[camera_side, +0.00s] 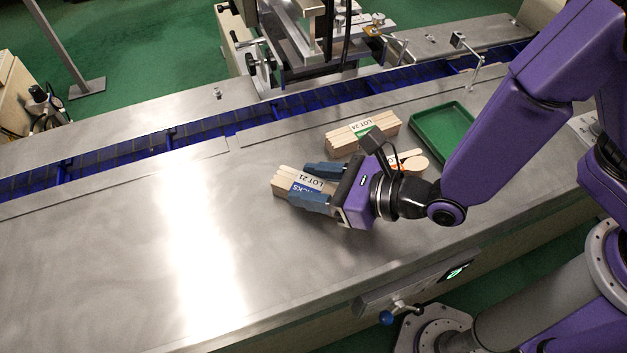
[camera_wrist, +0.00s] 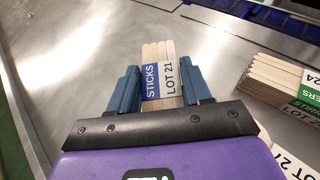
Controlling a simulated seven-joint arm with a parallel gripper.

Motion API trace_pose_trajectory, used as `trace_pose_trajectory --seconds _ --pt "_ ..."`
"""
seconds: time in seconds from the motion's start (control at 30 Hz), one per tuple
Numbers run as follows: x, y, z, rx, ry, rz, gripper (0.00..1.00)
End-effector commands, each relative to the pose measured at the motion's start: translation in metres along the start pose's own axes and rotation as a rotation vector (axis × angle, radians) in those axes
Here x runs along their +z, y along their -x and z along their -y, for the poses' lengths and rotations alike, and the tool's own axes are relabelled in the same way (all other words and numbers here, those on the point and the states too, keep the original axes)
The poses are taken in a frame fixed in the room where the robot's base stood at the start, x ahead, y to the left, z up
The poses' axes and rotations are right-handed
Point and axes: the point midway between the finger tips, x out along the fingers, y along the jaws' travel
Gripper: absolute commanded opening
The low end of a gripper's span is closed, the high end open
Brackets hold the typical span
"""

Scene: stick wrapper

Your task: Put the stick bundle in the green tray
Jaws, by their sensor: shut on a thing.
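The stick bundle, pale wooden sticks with a blue and white "STICKS LOT 21" band, shows in the side view (camera_side: 282,181) and the wrist view (camera_wrist: 158,52). My gripper (camera_side: 301,183) is shut on it, with one blue finger along each long side; both fingers also show in the wrist view (camera_wrist: 161,72). The bundle lies level at the steel table top; I cannot tell whether it touches the surface. The green tray (camera_side: 442,130) is empty and stands to the right and farther back, near the conveyor.
A bundle with a green "LOT 24" band (camera_side: 362,132) lies between my gripper and the tray. A round-ended stick bundle with an orange mark (camera_side: 414,163) is partly hidden behind my wrist. The blue conveyor (camera_side: 200,123) runs behind. The table's left side is clear.

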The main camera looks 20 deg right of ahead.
Motion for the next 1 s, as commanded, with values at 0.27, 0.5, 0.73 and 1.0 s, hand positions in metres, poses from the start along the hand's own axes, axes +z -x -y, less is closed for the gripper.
trace_pose_trajectory --seconds 0.27,0.5,0.73,1.0 --pt "-0.0002 -0.0002 -0.0001 0.0 -0.001 0.001 0.17" --pt "-0.0026 -0.0011 -0.0001 0.0 -0.001 0.0 0.74" --pt "-0.0025 -0.0011 -0.0001 0.0 -0.001 0.0 0.74" --pt "0.0007 0.0033 -0.0006 0.001 0.0 0.001 0.74"
